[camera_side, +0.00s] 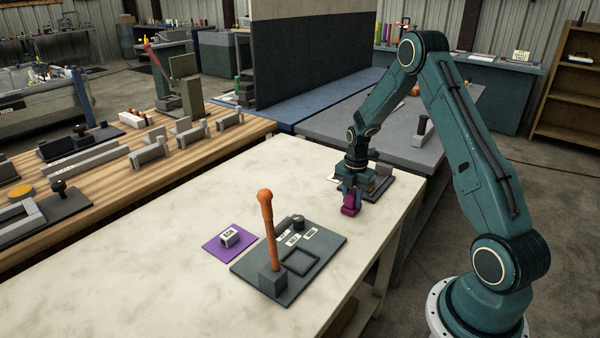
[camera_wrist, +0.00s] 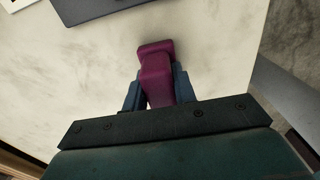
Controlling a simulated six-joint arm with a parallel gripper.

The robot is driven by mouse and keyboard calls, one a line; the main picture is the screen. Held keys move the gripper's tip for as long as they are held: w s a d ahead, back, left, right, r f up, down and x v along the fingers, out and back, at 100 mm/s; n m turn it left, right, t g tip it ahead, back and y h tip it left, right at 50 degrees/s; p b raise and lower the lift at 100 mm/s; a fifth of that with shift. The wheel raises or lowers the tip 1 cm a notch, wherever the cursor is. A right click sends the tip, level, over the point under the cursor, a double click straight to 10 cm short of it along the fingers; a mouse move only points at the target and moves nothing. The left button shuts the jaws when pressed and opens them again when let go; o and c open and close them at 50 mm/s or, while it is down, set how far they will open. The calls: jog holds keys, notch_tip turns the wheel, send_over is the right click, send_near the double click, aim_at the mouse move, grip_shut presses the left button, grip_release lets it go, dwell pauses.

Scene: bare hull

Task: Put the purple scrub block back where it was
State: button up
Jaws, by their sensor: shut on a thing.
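The purple scrub block (camera_side: 350,203) is a magenta-purple piece held below my gripper (camera_side: 353,188), over the right part of the pale table. In the wrist view the block (camera_wrist: 156,68) stands between the two blue-grey fingers of my gripper (camera_wrist: 157,88), which are shut on it. I cannot tell whether its lower end touches the table. A flat purple square mat (camera_side: 212,250) lies on the table to the left, with a small white labelled block (camera_side: 229,237) on it.
A dark plate (camera_side: 322,252) with an upright orange-handled lever (camera_side: 266,215), white labels and a square frame stands right of the mat. A dark plate with a fixture (camera_side: 380,186) lies behind my gripper. The table's left part is clear.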

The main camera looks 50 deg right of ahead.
aim_at(353, 191)
jog(key=shift+f, duration=0.15)
jog(key=o, duration=0.9)
notch_tip(353, 191, up, 12)
jog(key=shift+r, duration=0.2)
dwell(0.6)
